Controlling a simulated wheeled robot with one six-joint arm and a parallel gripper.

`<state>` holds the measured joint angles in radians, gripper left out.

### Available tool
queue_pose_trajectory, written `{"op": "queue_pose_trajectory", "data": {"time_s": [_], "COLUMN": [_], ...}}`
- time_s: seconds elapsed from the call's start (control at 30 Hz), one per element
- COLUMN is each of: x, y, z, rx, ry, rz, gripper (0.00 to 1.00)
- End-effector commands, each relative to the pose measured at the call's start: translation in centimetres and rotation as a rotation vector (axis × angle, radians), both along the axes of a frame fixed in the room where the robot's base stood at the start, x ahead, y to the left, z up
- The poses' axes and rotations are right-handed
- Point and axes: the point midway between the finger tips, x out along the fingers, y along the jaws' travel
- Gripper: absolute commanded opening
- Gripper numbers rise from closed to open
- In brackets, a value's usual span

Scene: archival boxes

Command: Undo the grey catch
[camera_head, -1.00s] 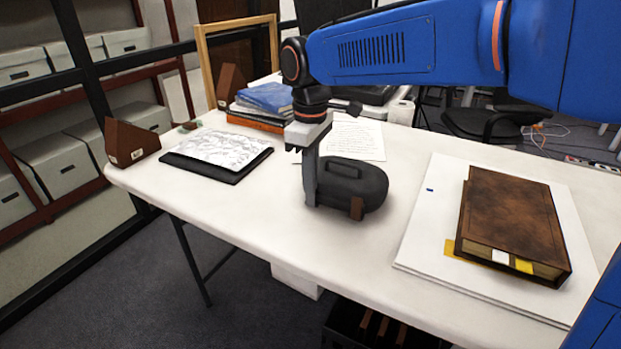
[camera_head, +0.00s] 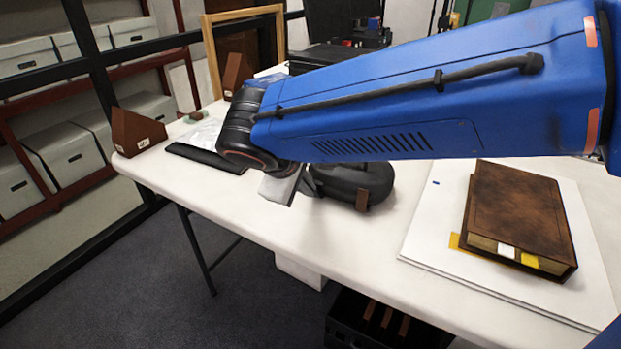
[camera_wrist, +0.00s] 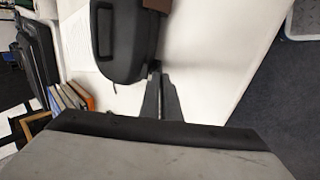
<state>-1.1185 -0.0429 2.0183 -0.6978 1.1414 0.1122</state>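My gripper (camera_wrist: 160,72) is beside the case's near end. Its two grey fingers look together, with nothing seen between them. I cannot tell whether they touch the case. I cannot make out a grey catch.
A brown book (camera_head: 515,215) lies on a white board (camera_head: 420,240) at the right. A dark folder (camera_head: 205,157) and a brown wedge (camera_head: 137,132) are at the left. A black crate (camera_head: 385,325) is below the table. The table front (camera_head: 330,240) is clear.

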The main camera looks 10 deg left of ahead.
Motion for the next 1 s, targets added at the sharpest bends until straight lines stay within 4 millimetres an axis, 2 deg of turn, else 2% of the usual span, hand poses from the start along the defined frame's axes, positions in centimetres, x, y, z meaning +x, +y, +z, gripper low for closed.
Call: {"op": "queue_pose_trajectory", "data": {"time_s": [0.2,0.5,1.0], "x": [-1.2,-1.9,-2.1], "y": [0.4,0.5,0.5], "z": [-1.1,-2.2,-2.6], "rx": [-0.053,-0.099,-0.117], "ry": [-0.173,-0.339,-0.411], "rz": [0.006,0.002,-0.003], "gripper": [0.0,0.0,0.0]}}
